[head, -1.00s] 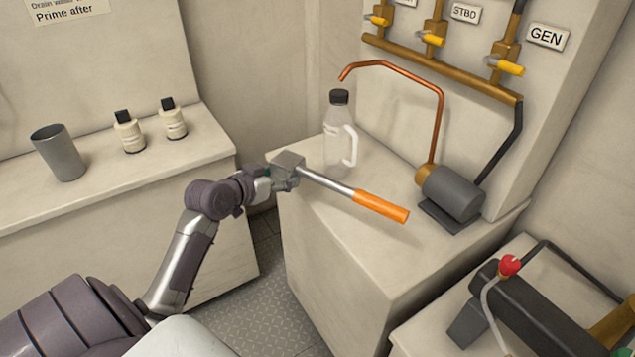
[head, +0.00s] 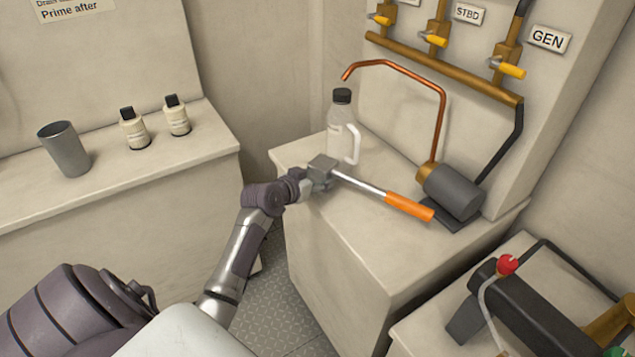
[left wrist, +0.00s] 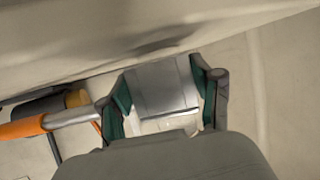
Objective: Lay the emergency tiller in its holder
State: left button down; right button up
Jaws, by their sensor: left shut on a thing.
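The emergency tiller has a grey block head (head: 323,168), a silver shaft (head: 360,184) and an orange grip (head: 409,206). My left gripper (head: 318,184) is shut on the head, and the tiller points to the right over the middle counter. In the left wrist view the two green-padded fingers sit on either side of the head (left wrist: 162,90), with the orange grip (left wrist: 22,129) at the left. I cannot tell whether the tiller touches the counter. No holder can be clearly made out. My right gripper is not in view.
A clear bottle (head: 341,130) stands just behind the tiller head. A pump (head: 452,191) with a copper pipe (head: 441,115) is beyond the orange grip. A grey cup (head: 65,149) and two small bottles stand on the left counter. The middle counter's front is clear.

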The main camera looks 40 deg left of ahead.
pick_arm(q)
jog(key=shift+w+f, duration=0.25)
jog(key=shift+f, duration=0.45)
jog(key=shift+f, duration=0.1)
jog(key=shift+c, duration=1.1)
grip_release()
jog(key=shift+s+f, duration=0.1)
jog(key=v, duration=1.2)
